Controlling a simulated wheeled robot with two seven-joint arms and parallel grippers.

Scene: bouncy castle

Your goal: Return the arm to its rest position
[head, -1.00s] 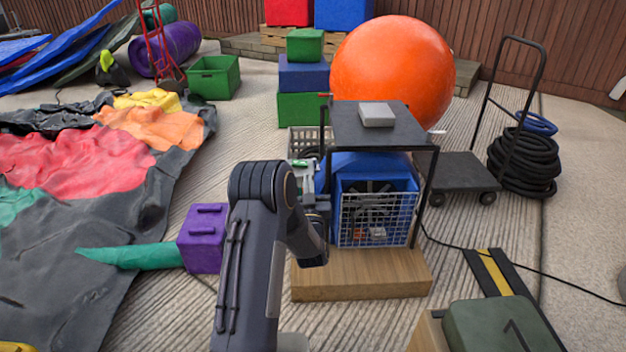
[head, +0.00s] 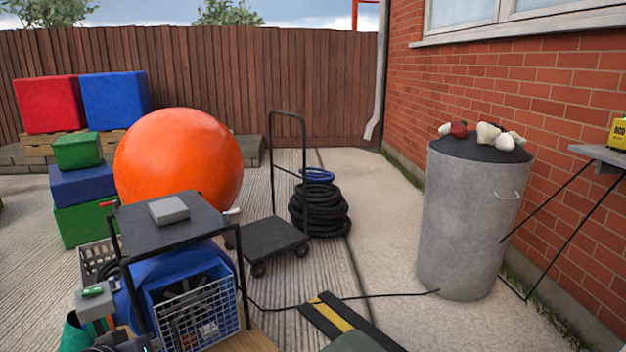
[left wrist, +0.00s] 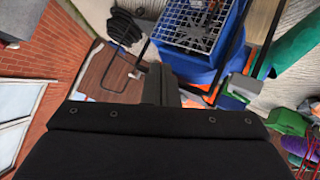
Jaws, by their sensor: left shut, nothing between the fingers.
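My left arm shows only as a dark piece at the bottom left edge of the head view, in front of the blue blower (head: 150,275). In the left wrist view my left gripper (left wrist: 160,84) is shut, with nothing seen between its fingers. The blower and its white wire grille (left wrist: 197,22) lie beyond the fingertips there, apart from them as far as I can tell. My right gripper is in neither view.
A black metal stand (head: 190,222) holds a grey box (head: 168,210) over the blower. An orange ball (head: 180,160), a flat trolley (head: 268,238), coiled hose (head: 320,212) and metal bin (head: 470,225) stand beyond. Concrete between trolley and bin is mostly clear.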

